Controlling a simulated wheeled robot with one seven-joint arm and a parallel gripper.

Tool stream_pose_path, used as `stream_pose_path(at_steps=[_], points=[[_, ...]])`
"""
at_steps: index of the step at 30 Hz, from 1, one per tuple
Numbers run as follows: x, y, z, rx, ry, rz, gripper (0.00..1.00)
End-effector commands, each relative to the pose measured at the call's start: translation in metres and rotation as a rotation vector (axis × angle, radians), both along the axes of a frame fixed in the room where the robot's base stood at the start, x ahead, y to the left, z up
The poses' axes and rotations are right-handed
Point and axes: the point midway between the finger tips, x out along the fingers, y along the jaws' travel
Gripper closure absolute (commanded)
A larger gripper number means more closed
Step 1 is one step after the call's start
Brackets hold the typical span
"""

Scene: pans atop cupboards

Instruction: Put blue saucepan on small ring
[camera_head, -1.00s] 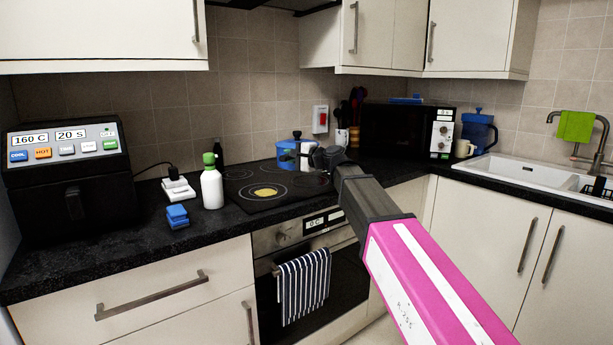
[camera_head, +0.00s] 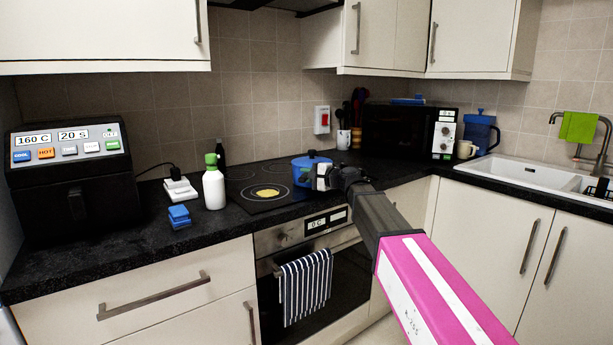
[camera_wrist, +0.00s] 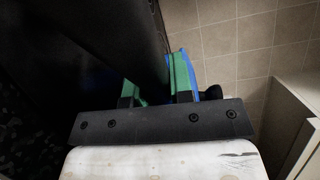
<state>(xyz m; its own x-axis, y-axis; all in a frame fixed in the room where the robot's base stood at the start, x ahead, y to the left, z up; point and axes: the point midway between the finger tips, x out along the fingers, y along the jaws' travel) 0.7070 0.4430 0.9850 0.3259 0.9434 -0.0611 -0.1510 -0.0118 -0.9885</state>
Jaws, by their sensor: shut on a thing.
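The blue saucepan (camera_head: 308,176) has a lid with a dark knob and is over the right side of the black hob in the head view. My gripper (camera_head: 332,178) is at its right side, shut on its dark handle. In the wrist view the green finger pads (camera_wrist: 158,82) sit on either side of the dark handle, and a strip of the blue saucepan (camera_wrist: 191,74) shows behind the right pad. I cannot tell whether the saucepan touches the hob.

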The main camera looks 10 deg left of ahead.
Motion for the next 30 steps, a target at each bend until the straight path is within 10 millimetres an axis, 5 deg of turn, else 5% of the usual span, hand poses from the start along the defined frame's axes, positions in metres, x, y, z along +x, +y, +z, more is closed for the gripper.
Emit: stream_pose_path(at_steps=[9, 10, 12, 23, 30], points=[[0.000, 0.000, -0.002, 0.001, -0.001, 0.000, 1.00], [0.000, 0.000, -0.002, 0.000, -0.001, 0.000, 0.69], [0.000, 0.000, -0.002, 0.000, 0.000, 0.000, 0.53], [0.000, -0.001, 0.001, 0.000, 0.000, 0.000, 0.53], [-0.015, -0.038, 0.003, 0.000, 0.000, -0.002, 0.53]])
